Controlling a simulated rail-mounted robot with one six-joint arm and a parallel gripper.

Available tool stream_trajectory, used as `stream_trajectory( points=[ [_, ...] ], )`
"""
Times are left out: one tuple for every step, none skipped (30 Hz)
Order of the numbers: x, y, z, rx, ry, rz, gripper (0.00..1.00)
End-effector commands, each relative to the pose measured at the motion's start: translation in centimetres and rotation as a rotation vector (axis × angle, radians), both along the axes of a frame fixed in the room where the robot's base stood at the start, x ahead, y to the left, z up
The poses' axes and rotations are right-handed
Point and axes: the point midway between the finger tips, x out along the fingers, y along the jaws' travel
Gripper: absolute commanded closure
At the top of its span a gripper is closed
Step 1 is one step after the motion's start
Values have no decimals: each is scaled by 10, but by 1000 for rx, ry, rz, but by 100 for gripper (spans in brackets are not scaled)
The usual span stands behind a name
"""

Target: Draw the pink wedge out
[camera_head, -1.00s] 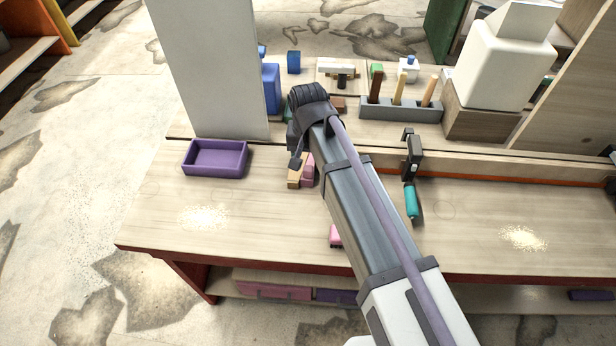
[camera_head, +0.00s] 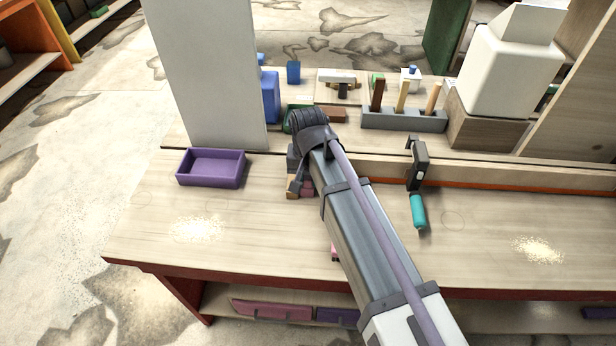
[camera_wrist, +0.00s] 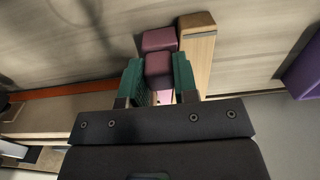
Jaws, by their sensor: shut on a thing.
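A small pink wedge (camera_wrist: 159,65) sits between the green fingertips of my gripper (camera_wrist: 158,82) in the wrist view, and the jaws are shut on it. A brighter pink strip (camera_wrist: 166,97) shows deeper between the fingers; I cannot tell whether it is part of the same piece. Another pink block (camera_wrist: 159,40) lies just beyond the held one. A light wooden piece (camera_wrist: 197,48) stands close along their right side. In the head view, the wooden piece (camera_head: 292,187) and some pink (camera_head: 307,189) show beside my wrist; my arm hides the fingertips.
A purple tray (camera_head: 211,168) lies to the left on the workbench (camera_head: 150,215). A clamp with a teal handle (camera_head: 418,211) lies to the right of my arm. A tool rack (camera_head: 404,119) stands behind. A tall grey panel (camera_head: 206,75) rises behind the tray. The bench front is mostly clear.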

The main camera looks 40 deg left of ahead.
Motion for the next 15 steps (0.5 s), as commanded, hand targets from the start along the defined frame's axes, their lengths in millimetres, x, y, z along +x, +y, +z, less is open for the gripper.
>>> stream_trajectory(
  points=[
    [0,0,0,0,0,0,95],
    [0,0,0,0,0,0,98],
    [0,0,0,0,0,0,100],
    [0,0,0,0,0,0,100],
    [0,0,0,0,0,0,100],
    [0,0,0,0,0,0,100],
    [0,0,0,0,0,0,100],
    [0,0,0,0,0,0,100],
    [0,0,0,0,0,0,100],
    [-1,-1,0,0,0,0,100],
    [-3,-2,0,0,0,0,100],
    [-6,-4,0,0,0,1,100],
    [-10,-6,0,0,0,1,100],
    [-14,-8,0,0,0,2,100],
    [-21,-12,0,0,0,3,100]
  ],
)
